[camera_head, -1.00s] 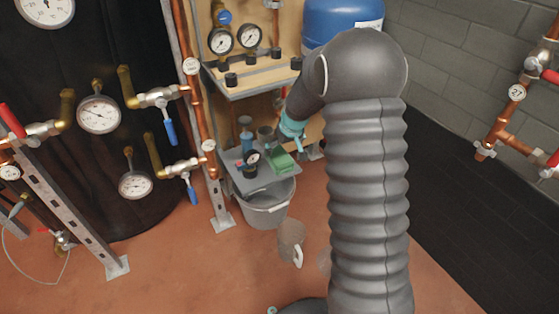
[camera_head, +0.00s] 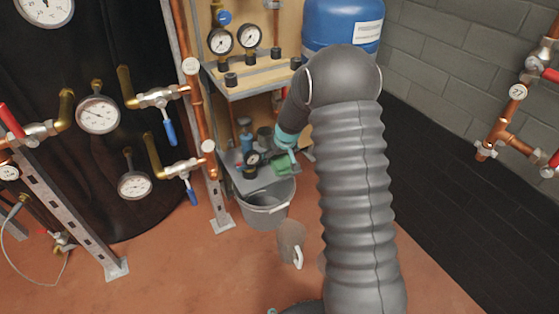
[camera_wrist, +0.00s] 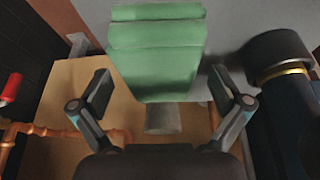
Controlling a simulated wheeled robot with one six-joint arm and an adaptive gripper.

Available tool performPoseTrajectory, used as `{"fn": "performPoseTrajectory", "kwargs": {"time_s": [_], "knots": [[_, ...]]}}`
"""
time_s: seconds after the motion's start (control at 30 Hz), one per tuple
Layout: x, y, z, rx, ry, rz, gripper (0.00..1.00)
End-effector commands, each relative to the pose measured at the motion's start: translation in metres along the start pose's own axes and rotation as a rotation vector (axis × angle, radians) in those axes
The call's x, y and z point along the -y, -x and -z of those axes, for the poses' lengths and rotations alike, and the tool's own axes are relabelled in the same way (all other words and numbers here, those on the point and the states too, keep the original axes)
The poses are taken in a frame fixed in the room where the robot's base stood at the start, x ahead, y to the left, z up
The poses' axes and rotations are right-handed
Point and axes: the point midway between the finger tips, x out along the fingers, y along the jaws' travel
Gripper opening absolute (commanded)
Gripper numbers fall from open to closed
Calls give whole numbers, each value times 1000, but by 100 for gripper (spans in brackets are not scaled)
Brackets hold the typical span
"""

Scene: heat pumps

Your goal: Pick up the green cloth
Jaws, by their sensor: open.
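The green cloth (camera_wrist: 158,58) is folded and lies on the grey shelf (camera_wrist: 225,25), filling the upper middle of the wrist view. In the head view the cloth (camera_head: 281,166) shows small beside my arm, partly hidden. My gripper (camera_wrist: 163,95) is open, with one finger on each side of the cloth in the wrist view. I cannot tell whether the fingers touch it. In the head view my gripper is mostly hidden behind my arm.
A black gauge (camera_head: 252,159) stands left of the cloth, and a dark cylinder with a brass ring (camera_wrist: 282,65) is close to the right finger. A grey bucket (camera_head: 266,207) is below the shelf. A mug (camera_head: 291,241) is lower, over the floor.

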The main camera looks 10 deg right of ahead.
Motion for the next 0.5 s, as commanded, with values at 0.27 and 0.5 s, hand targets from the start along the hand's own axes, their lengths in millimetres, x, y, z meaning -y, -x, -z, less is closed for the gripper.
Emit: {"fn": "performPoseTrajectory", "kwargs": {"time_s": [0.27,0.5], "knots": [[0,-2,-1,0,0,0,100],[0,-3,-2,0,-1,0,100]]}}
